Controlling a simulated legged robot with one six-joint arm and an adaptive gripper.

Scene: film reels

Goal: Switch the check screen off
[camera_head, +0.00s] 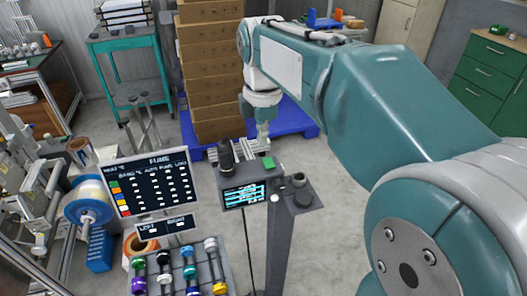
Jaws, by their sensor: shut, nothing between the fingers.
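The check screen seems to be the small display (244,194) on the front of a grey box on a post. It is lit, with cyan and white lines on a dark face. On top of the box sit a black knob-like part (226,155) and a small green block or button (268,162). My gripper (262,142) points down just behind and above the green part, seemingly apart from it. It is shut and empty. The fingertips are small in view, so their exact gap to the box is hard to judge.
A dark board (151,184) with coloured squares stands left of the box, above a rack of coloured rollers (180,270). Stacked cartons (210,60) stand on a blue pallet (292,117) behind. A grey side bracket (302,198) with knobs adjoins the post. Floor to its right is clear.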

